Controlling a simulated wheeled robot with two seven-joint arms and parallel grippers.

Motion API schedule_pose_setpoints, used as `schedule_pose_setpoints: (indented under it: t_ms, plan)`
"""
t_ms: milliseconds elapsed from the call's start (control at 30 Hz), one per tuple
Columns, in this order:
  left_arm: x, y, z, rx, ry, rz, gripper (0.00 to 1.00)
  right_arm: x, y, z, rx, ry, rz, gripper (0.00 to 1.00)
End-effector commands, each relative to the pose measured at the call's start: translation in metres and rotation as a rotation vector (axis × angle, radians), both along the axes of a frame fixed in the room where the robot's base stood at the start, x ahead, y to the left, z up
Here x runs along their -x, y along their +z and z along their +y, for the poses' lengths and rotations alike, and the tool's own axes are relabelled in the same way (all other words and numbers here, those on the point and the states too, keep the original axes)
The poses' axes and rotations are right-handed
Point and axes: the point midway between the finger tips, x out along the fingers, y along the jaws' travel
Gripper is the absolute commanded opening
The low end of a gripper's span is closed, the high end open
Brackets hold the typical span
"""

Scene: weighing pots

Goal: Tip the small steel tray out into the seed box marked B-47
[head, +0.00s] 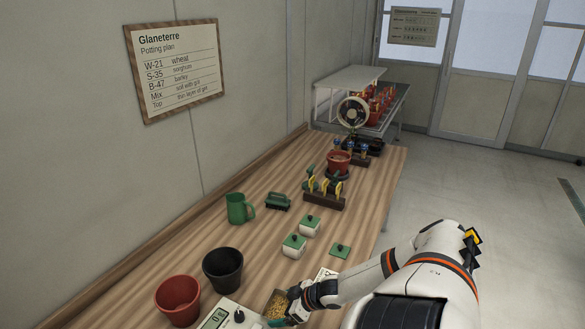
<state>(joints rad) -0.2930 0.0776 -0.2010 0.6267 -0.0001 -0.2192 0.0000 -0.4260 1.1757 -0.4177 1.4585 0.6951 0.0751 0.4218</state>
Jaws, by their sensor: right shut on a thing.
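My right gripper (291,309) is at the bottom edge of the head view, shut on the small steel tray (270,304). Golden-brown grain shows in the tray. I cannot tell how far it is tilted. Two pale boxes with green lids, one nearer (293,250) and one farther (309,228), stand on the table beyond it. Their marks are too small to read, so I cannot tell which is B-47. A loose green lid (340,251) lies to their right. A white printed piece (326,273) is partly hidden by my right arm. My left gripper is out of view.
A scale (219,316), a red pot (178,299) and a black pot (223,269) stand left of the tray. A potting plan hangs on the wall.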

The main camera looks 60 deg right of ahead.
Motion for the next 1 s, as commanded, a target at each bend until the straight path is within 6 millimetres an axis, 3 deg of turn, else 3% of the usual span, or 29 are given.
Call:
schedule_pose_setpoints:
  t_ms: [200,1000]
  plan:
    - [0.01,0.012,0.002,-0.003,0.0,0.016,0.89,-0.009,0.011,0.026,-0.005,0.023,-0.002,0.7]
    - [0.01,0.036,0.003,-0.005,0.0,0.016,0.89,-0.037,0.038,0.113,-0.002,0.109,-0.004,0.7]
